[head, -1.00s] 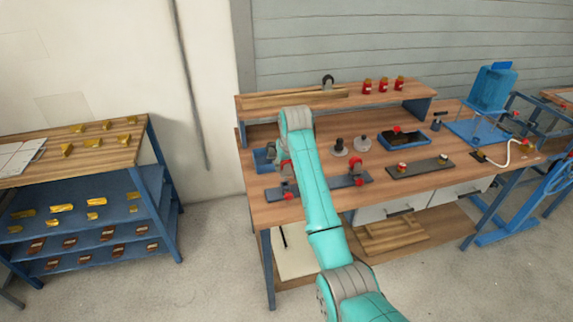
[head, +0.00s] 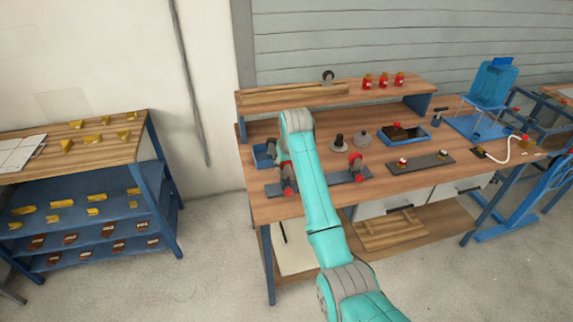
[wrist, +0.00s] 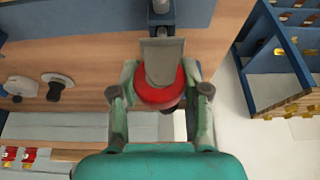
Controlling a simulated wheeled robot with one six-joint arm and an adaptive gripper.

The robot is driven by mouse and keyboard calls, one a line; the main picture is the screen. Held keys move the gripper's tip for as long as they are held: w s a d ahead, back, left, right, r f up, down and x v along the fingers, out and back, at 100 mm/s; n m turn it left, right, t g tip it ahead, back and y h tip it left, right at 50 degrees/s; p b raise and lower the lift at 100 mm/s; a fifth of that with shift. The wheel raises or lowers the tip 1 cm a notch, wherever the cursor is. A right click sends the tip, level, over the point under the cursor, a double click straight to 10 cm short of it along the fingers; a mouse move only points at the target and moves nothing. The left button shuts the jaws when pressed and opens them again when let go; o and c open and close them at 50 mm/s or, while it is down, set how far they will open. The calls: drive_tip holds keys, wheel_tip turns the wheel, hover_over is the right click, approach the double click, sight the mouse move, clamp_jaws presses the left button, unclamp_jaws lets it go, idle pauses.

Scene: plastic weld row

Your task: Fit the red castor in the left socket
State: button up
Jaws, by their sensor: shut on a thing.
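The red castor (wrist: 158,90) is between my gripper's fingers (wrist: 161,108) in the wrist view. Its red wheel is gripped from both sides, and a grey bracket (wrist: 162,60) shows at its far side. In the head view my gripper (head: 286,168) is over the left end of a dark fixture bar (head: 318,183), near the bench's front edge, partly behind my arm. The left socket is too small and covered there to make out. A red-topped holder (head: 357,172) stands at the bar's right end. I cannot tell whether the castor touches the socket.
Black and grey round pieces (head: 338,143) stand behind the bar, and a blue tray (head: 423,139) is farther right. A raised shelf (head: 290,97) with red bottles runs along the back.

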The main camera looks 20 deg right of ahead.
drive_tip(key=shift+f, duration=1.3)
idle(1.2)
drive_tip(key=o, duration=1.7)
drive_tip(key=shift+r, duration=0.1)
drive_tip(key=shift+r, duration=3.4)
drive_tip(key=shift+s, duration=0.1)
